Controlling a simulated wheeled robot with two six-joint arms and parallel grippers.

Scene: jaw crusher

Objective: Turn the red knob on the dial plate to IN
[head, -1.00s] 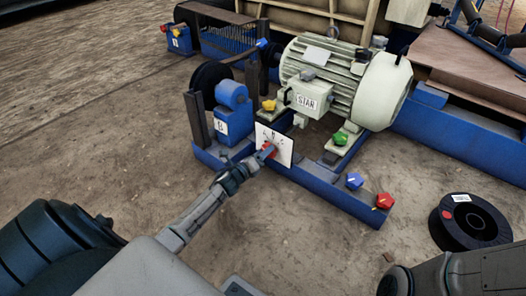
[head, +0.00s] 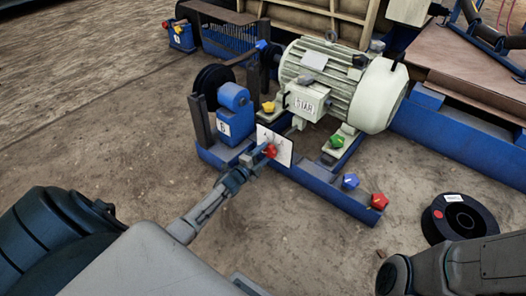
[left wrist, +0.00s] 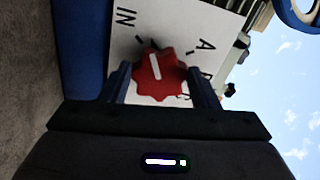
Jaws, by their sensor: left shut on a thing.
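The white dial plate (head: 284,156) stands upright at the front of the blue frame in the head view. The red knob (head: 270,151) sits on it and shows large in the left wrist view (left wrist: 158,75). My left gripper (head: 259,155) is shut on the knob, one finger on each side of it in the left wrist view (left wrist: 161,84). The white line on the knob points up and slightly left there, towards the side with the IN label (left wrist: 125,18). I cannot tell whether it lines up with the IN tick. An A label (left wrist: 205,45) is at right. My right gripper is not in view.
A pale motor (head: 340,82) and a blue bearing block (head: 233,112) stand behind the plate. Yellow, green, blue and another red knob (head: 379,201) sit along the frame. A black reel (head: 458,218) lies at right.

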